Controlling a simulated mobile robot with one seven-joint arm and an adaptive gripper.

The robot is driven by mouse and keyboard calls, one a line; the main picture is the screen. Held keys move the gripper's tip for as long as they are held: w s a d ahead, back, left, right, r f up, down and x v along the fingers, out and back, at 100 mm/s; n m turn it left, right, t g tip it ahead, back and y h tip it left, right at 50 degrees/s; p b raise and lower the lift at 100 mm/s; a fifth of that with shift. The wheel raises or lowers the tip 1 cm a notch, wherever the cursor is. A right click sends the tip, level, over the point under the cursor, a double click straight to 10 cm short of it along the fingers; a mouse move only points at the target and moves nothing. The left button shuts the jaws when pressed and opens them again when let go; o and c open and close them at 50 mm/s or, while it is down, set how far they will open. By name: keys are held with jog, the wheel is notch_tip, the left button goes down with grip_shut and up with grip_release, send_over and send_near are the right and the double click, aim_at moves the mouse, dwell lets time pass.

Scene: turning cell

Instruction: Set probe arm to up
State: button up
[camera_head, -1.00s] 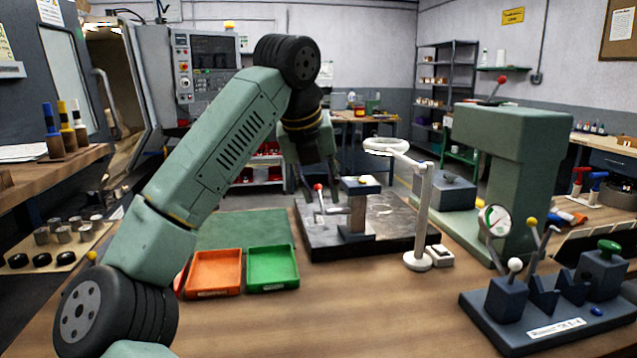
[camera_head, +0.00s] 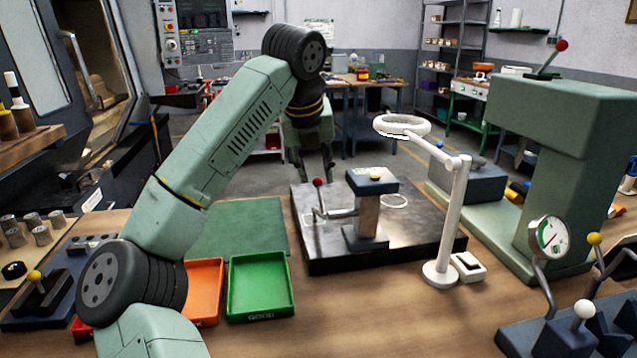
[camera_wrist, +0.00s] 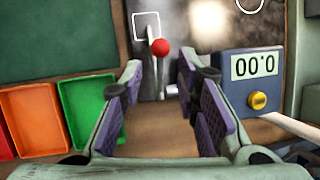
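The stand is on a dark surface plate (camera_head: 430,243). The ball end stands upright at the left of the stand in the head view. In the wrist view the red ball (camera_wrist: 160,46) shows ahead, between the finger lines, with its rod below it. My gripper (camera_wrist: 158,75) is open and empty. In the head view my gripper (camera_head: 313,168) is above and behind the ball; contact cannot be told. The display (camera_wrist: 253,67) reads 0.00.
A white ring lamp (camera_head: 402,126) on a post stands right of the plate. An orange tray (camera_head: 203,290) and a green tray (camera_head: 262,287) lie at the front left. A green press (camera_head: 545,180) stands at the right. A dial gauge fixture (camera_head: 550,238) is at the front right.

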aim_at(318, 185)
jog(key=p+x, duration=0.1)
jog(key=x, duration=0.5)
jog(key=shift+r, duration=0.1)
jog(key=shift+c, duration=0.3)
grip_shut()
dwell(0.4)
